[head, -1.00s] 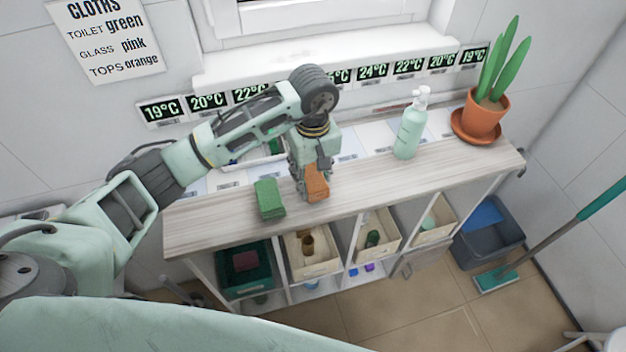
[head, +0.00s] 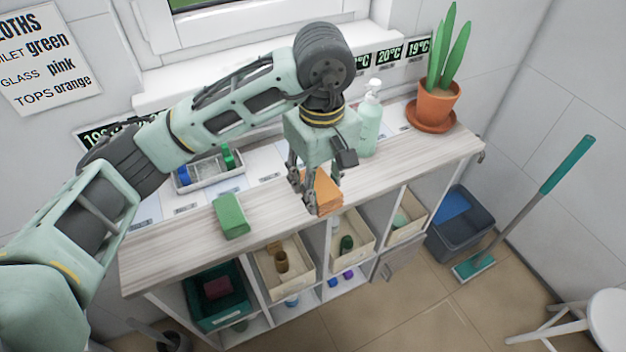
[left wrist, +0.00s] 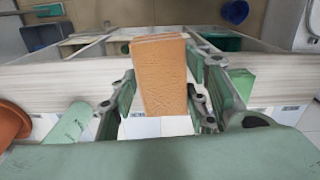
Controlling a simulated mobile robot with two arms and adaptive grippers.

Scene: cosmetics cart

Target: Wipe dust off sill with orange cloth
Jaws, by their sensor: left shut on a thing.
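My left gripper (head: 312,200) is shut on the folded orange cloth (head: 325,190) and holds it above the front part of the counter. In the left wrist view, the orange cloth (left wrist: 160,75) sits between the two fingers. The white window sill (head: 160,97) runs along the wall behind the counter, below the window, and my left arm hides part of it. I cannot make out dust on it. My right gripper is in neither view.
A green cloth (head: 231,215) lies on the counter (head: 165,245), left of the gripper. A tray (head: 208,172), a pump bottle (head: 370,125) and a potted plant (head: 437,103) stand toward the back. A cloth sign (head: 40,60) hangs on the left wall.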

